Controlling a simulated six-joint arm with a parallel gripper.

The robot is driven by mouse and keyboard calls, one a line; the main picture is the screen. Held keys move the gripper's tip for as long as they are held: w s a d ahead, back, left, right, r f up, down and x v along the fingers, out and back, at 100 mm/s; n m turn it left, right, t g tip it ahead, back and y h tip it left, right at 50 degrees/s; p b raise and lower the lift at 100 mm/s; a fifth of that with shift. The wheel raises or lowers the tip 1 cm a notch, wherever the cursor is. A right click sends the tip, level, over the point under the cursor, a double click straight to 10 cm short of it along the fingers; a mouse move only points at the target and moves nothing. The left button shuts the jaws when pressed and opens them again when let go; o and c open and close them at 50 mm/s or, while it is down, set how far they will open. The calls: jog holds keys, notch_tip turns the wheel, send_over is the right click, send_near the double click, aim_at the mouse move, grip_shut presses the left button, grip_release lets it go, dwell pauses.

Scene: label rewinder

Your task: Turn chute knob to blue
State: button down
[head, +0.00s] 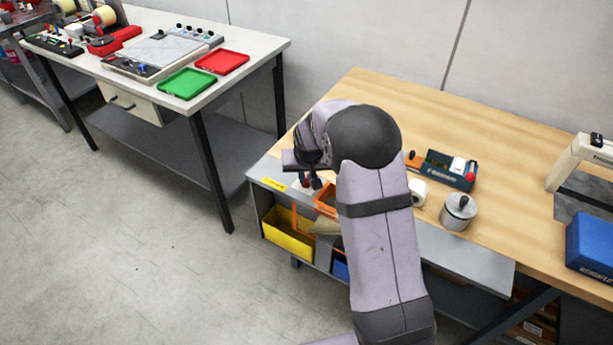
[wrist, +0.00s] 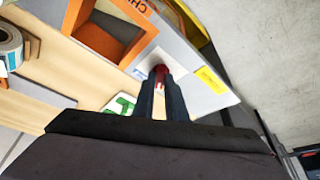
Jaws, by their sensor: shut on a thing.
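In the wrist view, my gripper (wrist: 162,80) is shut on the red chute knob (wrist: 160,70), with its two dark fingers on either side. Most of the knob is hidden by the fingers, and I cannot tell which way it points. The orange chute (wrist: 106,28) opens beside it. A yellow label (wrist: 210,80) is on the grey panel to the knob's right. In the head view, my gripper (head: 312,183) is at the bench's left end. The yellow bin (head: 286,238) and blue bin (head: 340,268) are below; my arm partly hides the blue bin.
On the wooden bench (head: 440,110) stand a lidded metal pot (head: 458,211), a dark blue box (head: 448,170) and a large blue box (head: 590,244). A second table (head: 262,45) with green and red trays stands at left. Open floor lies between.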

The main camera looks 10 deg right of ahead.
jog(key=shift+f+b, duration=0.1)
jog(key=shift+b, duration=0.25)
jog(key=m+b, duration=0.1)
jog(key=m+h+b, duration=0.1)
jog(key=b, duration=0.1)
jog(key=shift+a+f+m, duration=0.15)
jog(key=shift+m, duration=0.25)
jog(key=m+g+h+b, duration=0.1)
jog(key=m+b, duration=0.2)
jog(key=shift+w+a+m, duration=0.1)
jog(key=shift+w+m, duration=0.05)
jog(key=shift+m, duration=0.15)
jog(key=m, duration=0.2)
jog(key=m+g+h, duration=0.1)
jog(key=shift+r+m+b, duration=0.25)
jog(key=shift+m+b, duration=0.05)
jog(key=shift+b, duration=0.1)
jog(key=shift+w+a+m+g+h+p, duration=0.15)
jog(key=shift+m+g+p, duration=0.25)
jog(key=shift+m, duration=0.6)
jog(key=shift+d+m+g+h+p, duration=0.1)
jog(key=shift+m+g+h+p, duration=0.3)
jog(key=shift+m, duration=0.6)
jog(key=shift+y, duration=0.25)
jog(key=c, duration=1.8)
grip_release()
jog(key=shift+a+r, duration=0.1)
jog(key=shift+r, duration=0.05)
